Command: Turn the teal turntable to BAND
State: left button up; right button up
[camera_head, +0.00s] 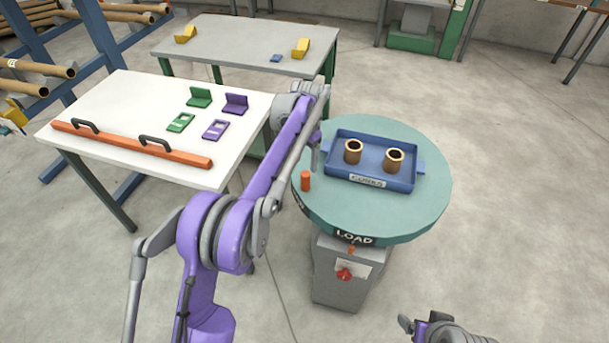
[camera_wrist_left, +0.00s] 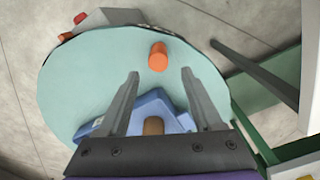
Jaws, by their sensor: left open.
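The teal turntable (camera_head: 420,215) stands on a grey pedestal, its LOAD label (camera_head: 354,239) facing front above a small orange pointer (camera_head: 351,250). Another rim label at the left is unreadable. An upright orange peg (camera_head: 305,181) stands near its left edge. My left gripper (camera_head: 316,150) hangs over the turntable's left side, close to the peg. In the left wrist view the left gripper (camera_wrist_left: 160,73) is open, with the peg (camera_wrist_left: 157,56) just beyond its fingertips, not gripped. My right gripper (camera_head: 422,327) is partly visible at the bottom; its opening is unclear.
A blue CORES tray (camera_head: 345,175) with two brown cores (camera_head: 393,160) sits on the turntable. A white table (camera_head: 110,105) at left holds green and purple parts and an orange bar (camera_head: 130,144). A grey table (camera_head: 235,40) stands behind. Floor at right is clear.

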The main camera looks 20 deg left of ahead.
aim_at(306, 181)
pick_arm(q)
notch_tip(306, 181, down, 10)
jog(key=shift+s+f+b, duration=0.1)
jog(key=shift+s+b, duration=0.05)
jog(key=shift+b, duration=0.3)
jog(key=shift+c, duration=0.4)
grip_shut()
dwell(1.0)
